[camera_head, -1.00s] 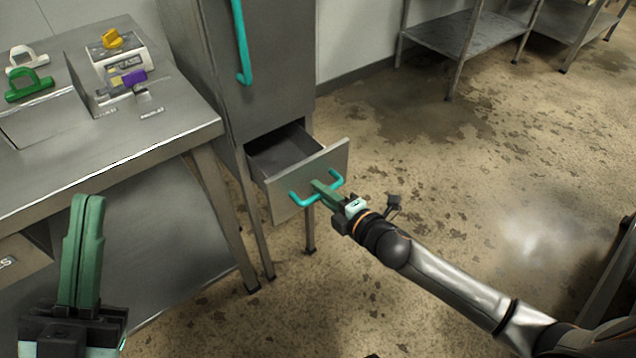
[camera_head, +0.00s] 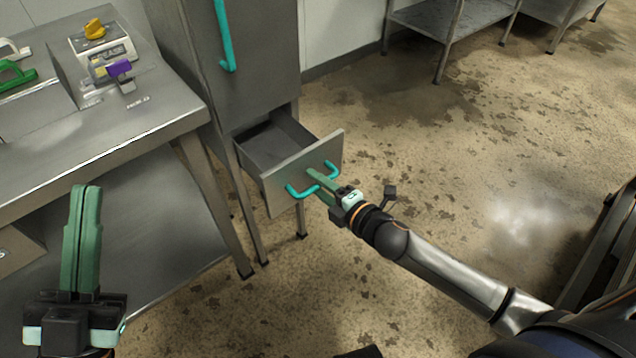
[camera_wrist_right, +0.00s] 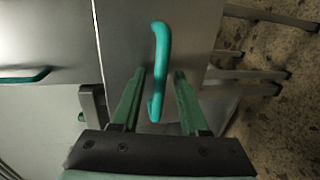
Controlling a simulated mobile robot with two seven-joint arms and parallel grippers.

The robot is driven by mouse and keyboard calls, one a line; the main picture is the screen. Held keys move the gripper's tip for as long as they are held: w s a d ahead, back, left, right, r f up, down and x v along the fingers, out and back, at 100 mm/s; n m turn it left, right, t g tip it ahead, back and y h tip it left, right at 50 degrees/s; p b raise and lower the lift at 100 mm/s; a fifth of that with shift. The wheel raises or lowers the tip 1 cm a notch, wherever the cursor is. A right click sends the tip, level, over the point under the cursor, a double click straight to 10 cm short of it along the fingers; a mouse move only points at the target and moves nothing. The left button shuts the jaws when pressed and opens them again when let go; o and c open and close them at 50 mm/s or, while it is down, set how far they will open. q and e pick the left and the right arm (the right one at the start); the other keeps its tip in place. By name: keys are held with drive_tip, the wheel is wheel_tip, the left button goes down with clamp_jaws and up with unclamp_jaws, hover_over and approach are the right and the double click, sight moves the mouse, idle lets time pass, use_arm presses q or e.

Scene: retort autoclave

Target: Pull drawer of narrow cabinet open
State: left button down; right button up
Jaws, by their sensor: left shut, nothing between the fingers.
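The narrow cabinet (camera_head: 262,95) is grey. Its drawer (camera_head: 290,181) is out, with the inside showing from above. The drawer has a teal handle (camera_head: 293,193), which also stands upright in the right wrist view (camera_wrist_right: 158,70). My right gripper (camera_head: 317,180) is at the handle. In the right wrist view my right gripper (camera_wrist_right: 158,75) has its fingers apart, one on each side of the handle bar, with a gap visible on both sides. My left gripper (camera_head: 85,190) is shut and empty, pointing up in front of the steel table, away from the drawer.
A steel table (camera_head: 155,135) stands left of the cabinet, with a box with a yellow knob (camera_head: 95,30) on it. The cabinet door has a long teal handle (camera_head: 224,40). Steel shelves (camera_head: 440,25) stand at the back right. The floor right of the drawer is clear.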

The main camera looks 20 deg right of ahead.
drive_tip(key=shift+s+r, duration=0.1)
drive_tip(key=shift+s, duration=0.1)
use_arm(q)
drive_tip(key=w+f+n+g+y+p, duration=0.1)
drive_tip(key=w+f+n+y, duration=0.2)
drive_tip(key=f, duration=0.4)
drive_tip(key=shift+w+a+n+g+y, duration=0.35)
drive_tip(key=shift+w+y, duration=0.2)
drive_tip(key=shift+y, duration=0.25)
use_arm(e)
drive_tip(key=v, duration=0.7)
use_arm(q)
drive_tip(key=shift+r, duration=0.1)
